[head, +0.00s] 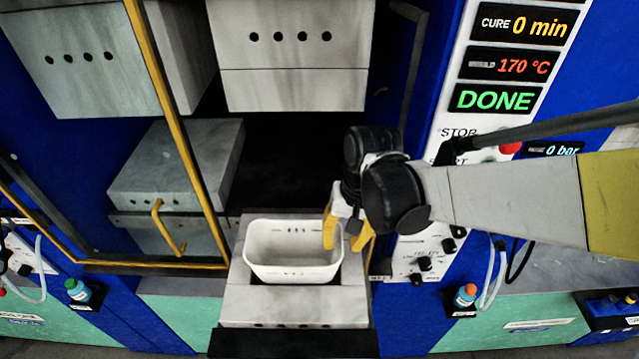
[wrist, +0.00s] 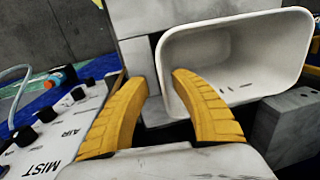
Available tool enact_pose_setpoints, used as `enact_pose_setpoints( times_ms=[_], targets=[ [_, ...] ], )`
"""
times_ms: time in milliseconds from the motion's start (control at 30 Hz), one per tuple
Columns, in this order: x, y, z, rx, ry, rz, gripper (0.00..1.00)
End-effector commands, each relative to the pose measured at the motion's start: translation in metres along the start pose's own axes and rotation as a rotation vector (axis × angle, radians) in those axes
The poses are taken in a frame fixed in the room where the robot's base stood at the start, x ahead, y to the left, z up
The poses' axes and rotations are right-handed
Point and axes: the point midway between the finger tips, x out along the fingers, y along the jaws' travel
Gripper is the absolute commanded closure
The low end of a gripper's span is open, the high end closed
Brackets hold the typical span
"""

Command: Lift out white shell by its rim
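The white shell (head: 290,272) is an open, tub-shaped piece. It sits in the grey lower mould block (head: 292,305) of the middle press, open side up. My gripper (head: 342,246) is at the shell's right rim, with its yellow fingers pointing down and apart. In the wrist view, the shell (wrist: 235,55) fills the upper right. There, my gripper (wrist: 160,80) has one finger over the shell's inside and the other outside its wall, with the rim between them. A gap shows between the fingers; I cannot tell whether either touches the wall.
The press's upper block (head: 295,90) hangs above and behind the shell. A control panel (head: 425,255) with knobs stands close to the right of my gripper; its display (head: 495,98) reads DONE. A yellow-framed guard (head: 165,110) stands at the left.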

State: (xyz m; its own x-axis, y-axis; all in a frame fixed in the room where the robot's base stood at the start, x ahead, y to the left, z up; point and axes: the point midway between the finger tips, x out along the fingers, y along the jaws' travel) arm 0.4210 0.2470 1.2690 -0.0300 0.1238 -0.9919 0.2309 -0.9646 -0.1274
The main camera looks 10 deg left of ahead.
Motion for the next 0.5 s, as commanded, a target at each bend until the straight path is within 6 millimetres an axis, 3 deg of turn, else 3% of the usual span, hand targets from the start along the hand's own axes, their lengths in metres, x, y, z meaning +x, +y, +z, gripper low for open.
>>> enact_pose_setpoints(
  times_ms=[300, 500],
  targets=[
    [0.044, -0.005, -0.001, -0.001, 0.001, 0.0, 0.7],
    [0.047, -0.005, -0.001, -0.001, 0.001, 0.0, 0.7]
  ],
)
